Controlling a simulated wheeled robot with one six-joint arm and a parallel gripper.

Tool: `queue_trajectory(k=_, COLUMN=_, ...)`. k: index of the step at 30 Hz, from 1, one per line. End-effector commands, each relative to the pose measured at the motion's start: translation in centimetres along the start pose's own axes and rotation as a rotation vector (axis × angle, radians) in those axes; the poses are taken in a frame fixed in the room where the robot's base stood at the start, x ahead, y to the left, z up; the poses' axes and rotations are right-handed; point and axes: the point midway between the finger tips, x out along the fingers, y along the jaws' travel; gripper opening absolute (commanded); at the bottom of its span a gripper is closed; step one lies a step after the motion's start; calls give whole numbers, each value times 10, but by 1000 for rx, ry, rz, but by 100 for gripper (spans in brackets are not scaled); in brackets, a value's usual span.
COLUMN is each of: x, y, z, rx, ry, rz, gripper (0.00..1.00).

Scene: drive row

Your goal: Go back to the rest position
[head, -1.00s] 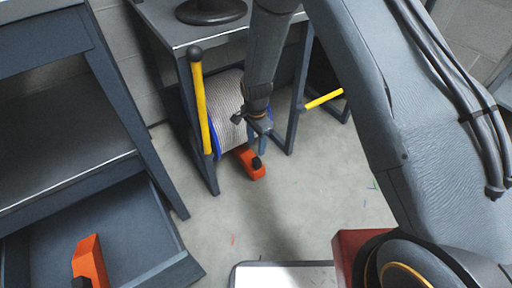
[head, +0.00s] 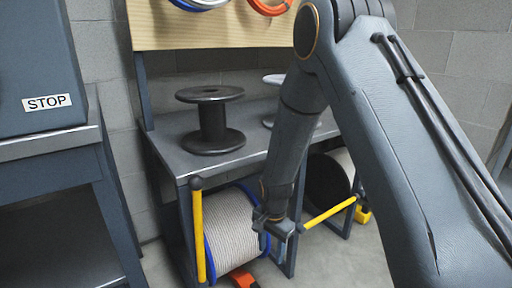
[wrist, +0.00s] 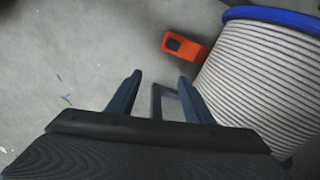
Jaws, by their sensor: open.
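My gripper (head: 270,228) hangs at the end of my arm in front of the lower part of the bench, beside a large cable drum. In the wrist view my gripper (wrist: 158,82) points down at the floor, its two fingers spread with nothing between them. The drum (head: 232,222) is wound with pale cable and has blue flanges. In the wrist view the drum (wrist: 262,75) is to the right of the fingers. An orange object with a black part (wrist: 185,46) lies on the floor by the drum, apart from the fingers. It also shows at the bottom of the head view (head: 242,277).
Yellow bars (head: 198,235) and (head: 330,214) stick out at the bench legs near my arm. The bench top (head: 180,150) bears a black empty spool (head: 210,120). A cabinet with a STOP label (head: 47,102) stands at left.

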Motion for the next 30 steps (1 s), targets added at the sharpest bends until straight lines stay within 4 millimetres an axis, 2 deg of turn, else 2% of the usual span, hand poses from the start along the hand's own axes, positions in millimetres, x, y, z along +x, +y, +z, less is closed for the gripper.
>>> queue_trajectory(k=1, x=-21, y=11, z=-6, rx=-39, ry=9, rz=-12, gripper=47)
queue_trajectory(k=6, x=-78, y=52, z=-17, rx=-206, ry=40, rz=-38, gripper=47)
queue_trajectory(k=13, x=-140, y=115, z=-17, rx=-429, ry=93, rz=-58, gripper=47)
queue_trajectory(k=15, x=-152, y=131, z=-15, rx=-487, ry=107, rz=-60, gripper=47)
queue_trajectory(k=21, x=-174, y=164, z=-7, rx=-601, ry=136, rz=-60, gripper=47)
queue_trajectory(k=30, x=-192, y=198, z=5, rx=-718, ry=169, rz=-55, gripper=47)
